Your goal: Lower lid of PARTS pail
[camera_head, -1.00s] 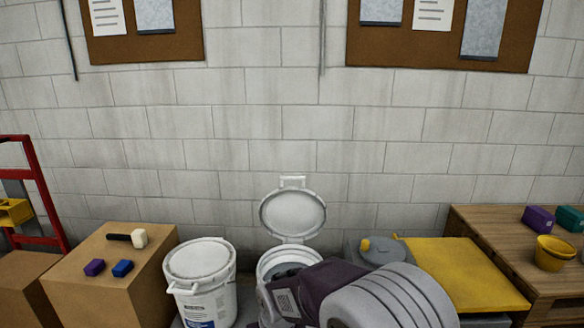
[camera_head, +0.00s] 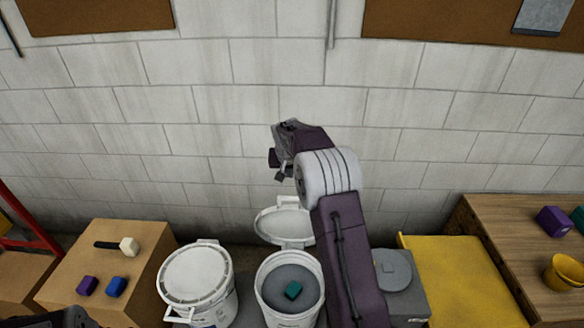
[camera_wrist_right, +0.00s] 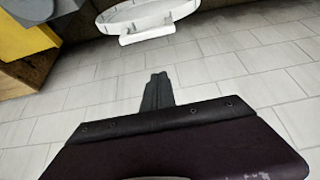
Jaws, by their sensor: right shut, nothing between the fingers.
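The open white pail (camera_head: 262,292) stands in the middle of the head view, with a teal block (camera_head: 293,290) on its grey inside. Its round white lid (camera_head: 283,226) is raised and leans back behind the rim, its right edge hidden by my arm. No label shows on this pail. My right gripper (camera_head: 277,166) is above and behind the lid, in front of the wall, shut and empty. In the right wrist view its fingers (camera_wrist_right: 157,90) are together, and the lid (camera_wrist_right: 150,14) with its tab is beyond them, apart. A dark part of my left arm shows at the bottom left; its fingers cannot be made out.
A closed white pail (camera_head: 197,275) stands to the left, beside a cardboard box (camera_head: 65,262) bearing a mallet and two small blocks. The block wall is close behind.

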